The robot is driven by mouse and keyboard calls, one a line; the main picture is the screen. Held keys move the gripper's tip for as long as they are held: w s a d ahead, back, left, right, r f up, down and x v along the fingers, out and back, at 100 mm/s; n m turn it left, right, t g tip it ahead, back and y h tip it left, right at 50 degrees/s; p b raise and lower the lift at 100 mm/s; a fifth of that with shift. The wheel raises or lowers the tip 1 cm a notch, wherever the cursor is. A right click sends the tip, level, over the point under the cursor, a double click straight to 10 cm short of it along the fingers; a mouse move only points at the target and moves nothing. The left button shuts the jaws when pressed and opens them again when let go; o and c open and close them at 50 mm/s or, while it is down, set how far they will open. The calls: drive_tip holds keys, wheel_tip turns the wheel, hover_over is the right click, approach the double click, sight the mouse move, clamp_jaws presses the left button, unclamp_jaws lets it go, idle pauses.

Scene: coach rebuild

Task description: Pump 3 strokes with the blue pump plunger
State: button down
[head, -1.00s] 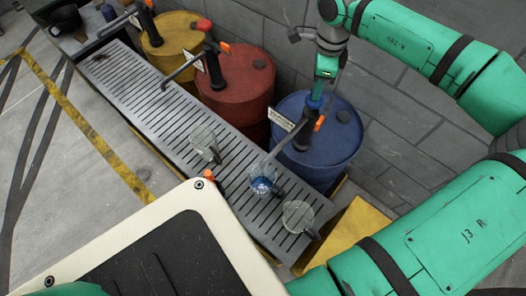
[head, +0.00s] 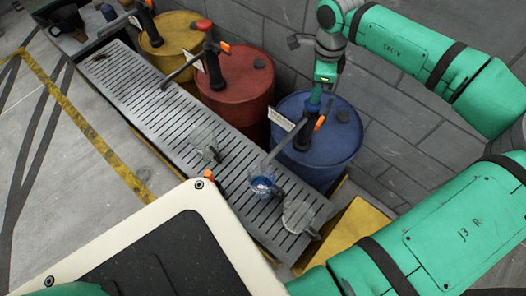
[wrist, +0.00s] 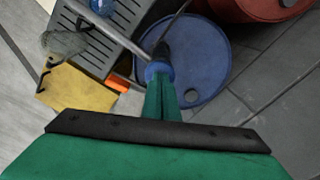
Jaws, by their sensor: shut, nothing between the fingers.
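The blue drum (head: 328,165) stands at the right end of the drum row with a dark pump on top. Its blue plunger knob (head: 312,107) sits at the top of the pump. My gripper (head: 316,94) is shut and empty, its fingertips over the knob and seemingly touching it. The wrist view shows the shut green fingers (wrist: 161,100) ending at the blue knob (wrist: 158,72), above the drum (wrist: 205,75). The fingers partly hide the knob. The pump's spout slants to a clear jug (head: 262,186) holding blue liquid.
Two empty clear jugs (head: 204,142) (head: 299,216) stand on the slotted grate (head: 155,97). A red drum (head: 238,100) and a yellow drum (head: 172,42) with pumps stand left of the blue drum. A grey wall rises behind.

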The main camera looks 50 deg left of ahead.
drive_tip(key=shift+r, duration=3.25)
drive_tip(key=shift+f, duration=0.3)
drive_tip(key=shift+f, duration=2.4)
drive_tip(key=shift+s+f, duration=0.1)
drive_tip(key=shift+f, duration=0.55)
drive_tip(key=shift+r, duration=3.35)
drive_tip(key=shift+r, duration=0.1)
